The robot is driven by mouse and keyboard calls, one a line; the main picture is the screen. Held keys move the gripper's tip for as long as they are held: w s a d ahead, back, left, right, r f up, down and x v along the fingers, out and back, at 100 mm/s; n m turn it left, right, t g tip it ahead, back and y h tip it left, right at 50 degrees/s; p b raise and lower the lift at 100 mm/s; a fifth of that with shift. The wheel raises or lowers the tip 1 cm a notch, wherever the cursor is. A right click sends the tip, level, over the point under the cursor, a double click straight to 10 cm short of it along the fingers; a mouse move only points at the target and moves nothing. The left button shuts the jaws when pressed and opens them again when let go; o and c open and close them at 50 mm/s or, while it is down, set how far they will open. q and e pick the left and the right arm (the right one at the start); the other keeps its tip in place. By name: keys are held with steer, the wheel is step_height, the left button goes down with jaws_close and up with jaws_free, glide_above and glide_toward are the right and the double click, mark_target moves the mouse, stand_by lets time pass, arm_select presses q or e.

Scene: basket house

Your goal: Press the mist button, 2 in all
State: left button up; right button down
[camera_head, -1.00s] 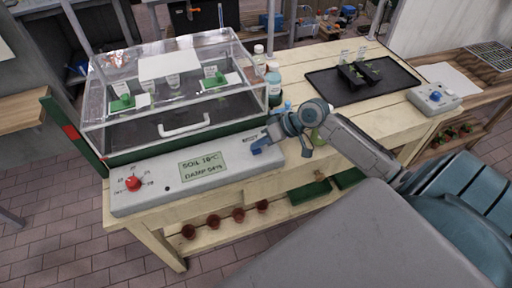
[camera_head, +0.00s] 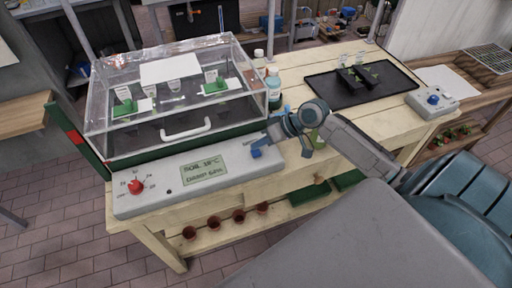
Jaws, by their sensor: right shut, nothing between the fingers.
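The grey control panel (camera_head: 220,177) runs along the front of the clear-lidded propagator (camera_head: 175,95). It carries a red dial (camera_head: 136,187), a small dark spot and a green display (camera_head: 204,170) with soil and damp readings, too small to read surely. My left gripper is out of view.
Bottles (camera_head: 273,84) stand right of the propagator, close to my right arm. A black tray (camera_head: 325,92) with dark pots and a grey box with a blue knob (camera_head: 433,99) sit further right on the wooden bench. Terracotta pots (camera_head: 238,215) stand on the shelf below.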

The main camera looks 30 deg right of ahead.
mark_target(260, 152)
step_height(260, 152, up, 5)
steer(key=p, duration=0.5)
stand_by(2.4)
